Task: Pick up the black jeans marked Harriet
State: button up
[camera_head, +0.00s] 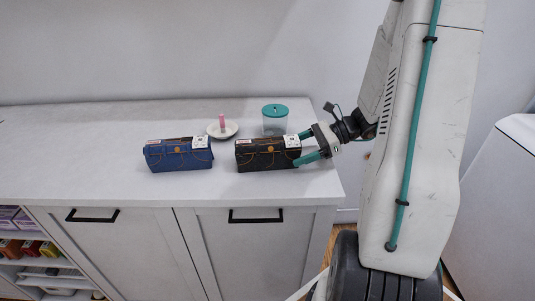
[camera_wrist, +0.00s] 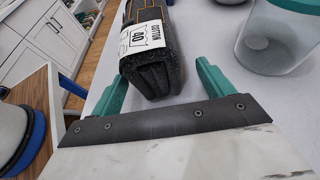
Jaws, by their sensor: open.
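The folded black jeans (camera_head: 268,156) lie on the pale countertop (camera_head: 95,180), right of the folded blue jeans (camera_head: 178,156). My gripper (camera_head: 299,148) is open at the right end of the black jeans, its teal fingers on the far and near sides of that end. In the wrist view, the end of the black jeans (camera_wrist: 158,75) sits between the two spread fingers, with a white label reading "COTTON" and "40" on top. A gap shows at the right finger; contact at the left finger is unclear. The name Harriet is not readable.
A jar with a teal lid (camera_head: 275,119) stands just behind the black jeans, close to my gripper. A small dish with a pink item (camera_head: 222,128) stands behind, between the two pairs. The counter's left side is clear.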

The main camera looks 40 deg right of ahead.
aim_at(286, 157)
jog(key=x, duration=0.4)
jog(key=shift+s+a+f, duration=0.1)
jog(key=shift+a+f, duration=0.05)
jog(key=shift+f, duration=0.25)
jog(key=c, duration=1.5)
jog(key=shift+r, duration=0.15)
